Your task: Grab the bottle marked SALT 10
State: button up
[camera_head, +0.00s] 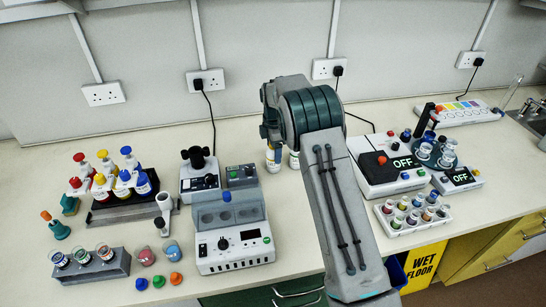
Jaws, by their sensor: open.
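No label reading SALT 10 can be made out in this view. Two small pale bottles show just under and behind the end of my arm, a left one (273,157) and a right one (294,160). My arm covers part of them and their labels are too small to read. My arm rises from the bottom and ends at the back middle of the bench, close to these bottles. Its far end faces away, and the fingers of my gripper are hidden behind the wrist. Whether the fingers touch a bottle cannot be seen.
Right of my arm are a device reading OFF (377,178) and a white vial rack (397,229).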

jog(key=c, duration=1.2)
jog(key=shift+o, duration=0.2)
